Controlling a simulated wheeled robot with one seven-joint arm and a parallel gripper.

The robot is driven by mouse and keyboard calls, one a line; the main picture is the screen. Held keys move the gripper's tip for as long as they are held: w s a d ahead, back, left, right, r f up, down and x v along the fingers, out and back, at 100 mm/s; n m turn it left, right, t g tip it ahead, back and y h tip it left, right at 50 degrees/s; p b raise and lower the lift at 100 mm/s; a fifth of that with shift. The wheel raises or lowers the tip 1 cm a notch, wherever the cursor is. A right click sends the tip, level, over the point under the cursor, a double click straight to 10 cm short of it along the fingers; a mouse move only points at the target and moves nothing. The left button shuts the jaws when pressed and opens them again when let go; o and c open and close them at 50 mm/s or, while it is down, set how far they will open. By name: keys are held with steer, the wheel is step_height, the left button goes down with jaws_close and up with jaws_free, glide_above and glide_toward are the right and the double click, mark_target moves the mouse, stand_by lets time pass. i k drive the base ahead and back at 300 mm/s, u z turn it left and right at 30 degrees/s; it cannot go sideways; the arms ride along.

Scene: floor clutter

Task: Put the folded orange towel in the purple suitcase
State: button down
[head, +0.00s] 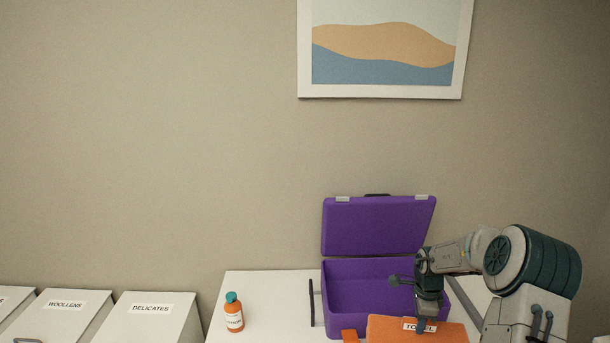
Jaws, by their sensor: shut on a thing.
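The purple suitcase (379,228) stands open on a white surface, its lid raised against the wall side. The folded orange towel (385,329), with a white label reading TOWEL, is at the bottom edge of the head view, in front of the suitcase's open base. My gripper (421,325) points down and is shut on the towel near its label. The gripper and arm cover the right part of the suitcase base. The towel's lower part is cut off by the picture edge. I cannot tell how high the towel is above the surface.
An orange bottle (234,316) with a teal cap stands left on the white surface (270,300). A dark upright bar (311,302) is beside the suitcase. A small orange piece (349,336) shows left of the towel. Labelled bins (149,321) stand far left.

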mark_target(383, 305)
steer(key=i, duration=1.15)
